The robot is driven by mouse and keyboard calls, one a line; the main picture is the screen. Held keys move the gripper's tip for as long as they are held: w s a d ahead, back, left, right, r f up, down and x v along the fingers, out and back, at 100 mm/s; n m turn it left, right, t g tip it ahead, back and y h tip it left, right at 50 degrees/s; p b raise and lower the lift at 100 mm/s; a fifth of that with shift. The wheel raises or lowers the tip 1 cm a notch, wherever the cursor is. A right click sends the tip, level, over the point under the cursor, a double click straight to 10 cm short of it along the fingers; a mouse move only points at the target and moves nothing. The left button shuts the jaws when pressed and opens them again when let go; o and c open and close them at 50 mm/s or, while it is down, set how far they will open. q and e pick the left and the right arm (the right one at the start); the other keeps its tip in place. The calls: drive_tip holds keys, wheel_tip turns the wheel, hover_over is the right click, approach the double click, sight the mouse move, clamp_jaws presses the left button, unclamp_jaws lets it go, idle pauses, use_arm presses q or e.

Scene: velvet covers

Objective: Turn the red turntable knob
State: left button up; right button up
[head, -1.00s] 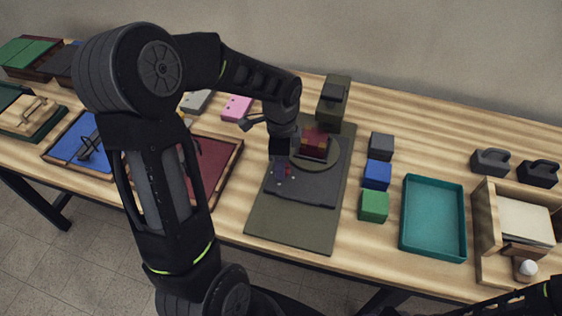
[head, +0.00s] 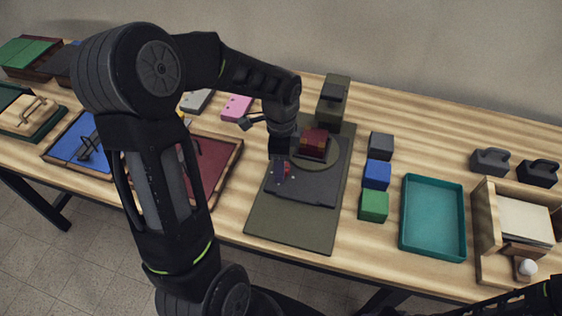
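A dark turntable unit (head: 308,190) lies on an olive board (head: 283,228) at the middle of the table. A small red and purple piece (head: 281,172), apparently the knob, shows at the unit's near left part. My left gripper (head: 279,160) points down right at this piece; its fingers are mostly hidden, so I cannot tell whether they grip it. My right arm shows only at the bottom right corner, and its gripper is out of view.
An olive box (head: 333,99) stands behind the turntable. Black, blue (head: 377,174) and green (head: 374,205) cubes and a teal tray (head: 433,247) lie to its right. A dark red tray (head: 216,165) and a pink piece (head: 237,107) lie to the left.

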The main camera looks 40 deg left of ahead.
use_arm(q)
wheel_tip(320, 180, up, 8)
drive_tip(key=shift+f, duration=0.15)
